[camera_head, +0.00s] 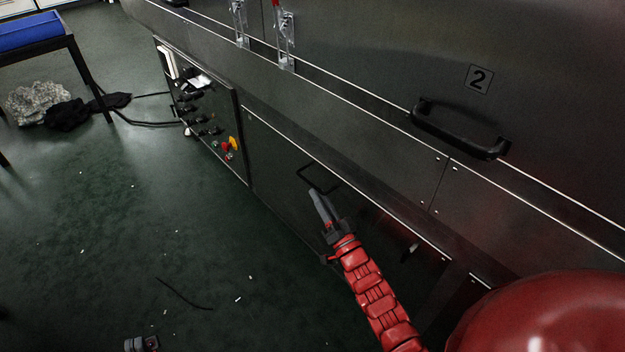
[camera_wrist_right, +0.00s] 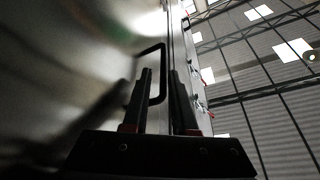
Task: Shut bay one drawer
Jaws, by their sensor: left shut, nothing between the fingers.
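A dark metal lower front panel (camera_head: 275,150) carries a thin black loop handle (camera_head: 318,178). No number shows on it, so I cannot tell if it is the bay one drawer. My right gripper (camera_head: 317,205) is at this handle, its fingertips at the loop's near edge. In the right wrist view the fingers (camera_wrist_right: 162,90) are apart, and a bar of the black handle (camera_wrist_right: 163,72) appears in line with the gap between them. Contact cannot be told. My left gripper (camera_head: 142,343) is low over the floor at the bottom edge, mostly cut off, shut and empty.
An upper panel labelled 2 (camera_head: 480,80) has a thick black handle (camera_head: 455,130). A control panel (camera_head: 205,110) with knobs stands left of the lower panel. A table with a blue tray (camera_head: 30,32) is at far left. Green floor (camera_head: 120,220) is mostly clear.

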